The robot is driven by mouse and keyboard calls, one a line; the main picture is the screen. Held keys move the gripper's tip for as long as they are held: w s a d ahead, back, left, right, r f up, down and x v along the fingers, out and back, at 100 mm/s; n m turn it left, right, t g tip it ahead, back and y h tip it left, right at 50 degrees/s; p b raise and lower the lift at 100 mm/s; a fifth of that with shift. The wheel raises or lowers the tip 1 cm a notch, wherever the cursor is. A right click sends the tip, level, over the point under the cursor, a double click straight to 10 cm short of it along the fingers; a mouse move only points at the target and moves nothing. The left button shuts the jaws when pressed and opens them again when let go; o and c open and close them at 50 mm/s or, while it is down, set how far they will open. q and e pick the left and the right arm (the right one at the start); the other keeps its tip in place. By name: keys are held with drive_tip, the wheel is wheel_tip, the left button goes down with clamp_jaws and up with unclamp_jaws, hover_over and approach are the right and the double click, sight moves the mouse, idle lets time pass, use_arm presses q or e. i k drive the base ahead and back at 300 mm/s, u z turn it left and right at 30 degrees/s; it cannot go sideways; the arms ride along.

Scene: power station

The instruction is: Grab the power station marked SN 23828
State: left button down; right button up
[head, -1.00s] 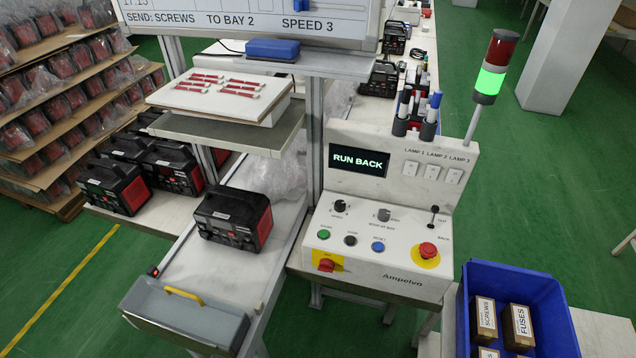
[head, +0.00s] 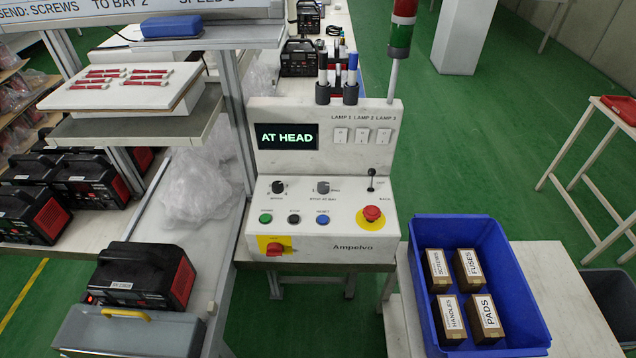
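A black and red power station (head: 140,278) sits upright at the near end of the conveyor belt (head: 215,225), next to the grey end tray (head: 165,333) with a yellow handle. It has a small white label on its top front edge, too small to read surely. Several similar power stations (head: 35,205) stand on the table at the left, their labels unreadable. More stand on the far part of the line (head: 298,58). Neither of my grippers is in view.
The control panel (head: 323,215) reads "AT HEAD", with knobs, buttons and a lever. A blue crate (head: 425,320) at the right holds boxes marked screws, fuses, handles and pads. A shelf (head: 150,128) with red-handled tools overhangs the belt.

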sight(158, 280)
drive_tip(key=u, duration=1.25)
drive_tip(key=k, duration=0.3)
